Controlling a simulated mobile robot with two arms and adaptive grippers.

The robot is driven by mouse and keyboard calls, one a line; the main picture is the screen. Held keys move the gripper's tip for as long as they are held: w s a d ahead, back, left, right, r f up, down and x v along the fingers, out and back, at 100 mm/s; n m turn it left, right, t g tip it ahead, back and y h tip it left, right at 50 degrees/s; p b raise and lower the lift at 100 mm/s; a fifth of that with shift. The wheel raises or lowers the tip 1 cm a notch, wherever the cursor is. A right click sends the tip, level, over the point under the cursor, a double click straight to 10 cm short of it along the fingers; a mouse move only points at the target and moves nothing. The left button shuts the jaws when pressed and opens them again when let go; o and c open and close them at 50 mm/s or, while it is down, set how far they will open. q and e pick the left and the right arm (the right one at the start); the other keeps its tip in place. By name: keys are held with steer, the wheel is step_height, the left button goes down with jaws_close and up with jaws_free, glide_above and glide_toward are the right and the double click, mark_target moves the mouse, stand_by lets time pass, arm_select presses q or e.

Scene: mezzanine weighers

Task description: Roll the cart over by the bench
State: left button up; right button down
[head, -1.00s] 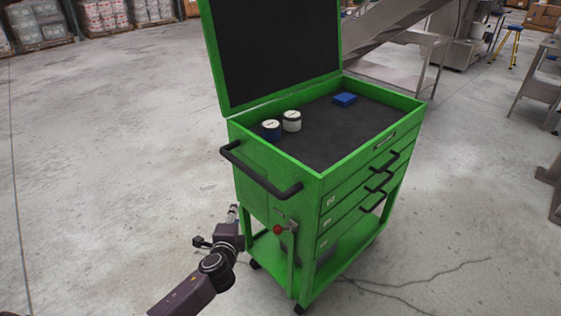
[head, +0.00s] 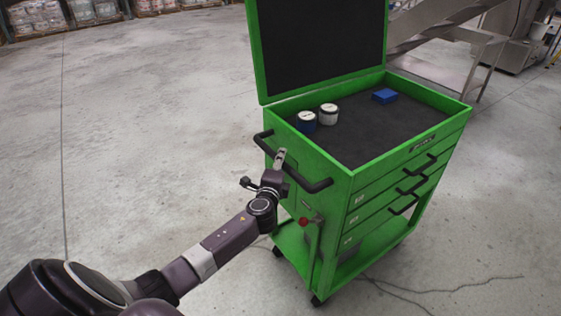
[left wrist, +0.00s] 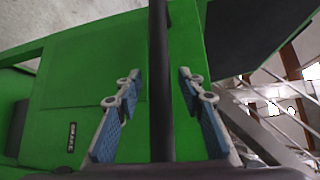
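The green tool cart (head: 345,200) stands ahead of me with its lid up, and its side panel fills much of the left wrist view (left wrist: 85,85). Its black push handle (head: 317,186) is on the side facing my left arm. My left gripper (head: 280,158) is at that handle. In the left wrist view the handle bar (left wrist: 159,60) runs between the two spread fingers (left wrist: 157,85), with a gap visible on each side. My right gripper is out of view. I cannot make out a bench.
The concrete floor (head: 140,150) to the left is open.

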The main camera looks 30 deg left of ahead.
arm_select(q)
steer(key=shift+w+a, duration=0.1)
steer(key=shift+w, duration=0.05)
jaws_close()
steer(key=shift+f, duration=0.1)
stand_by(0.3)
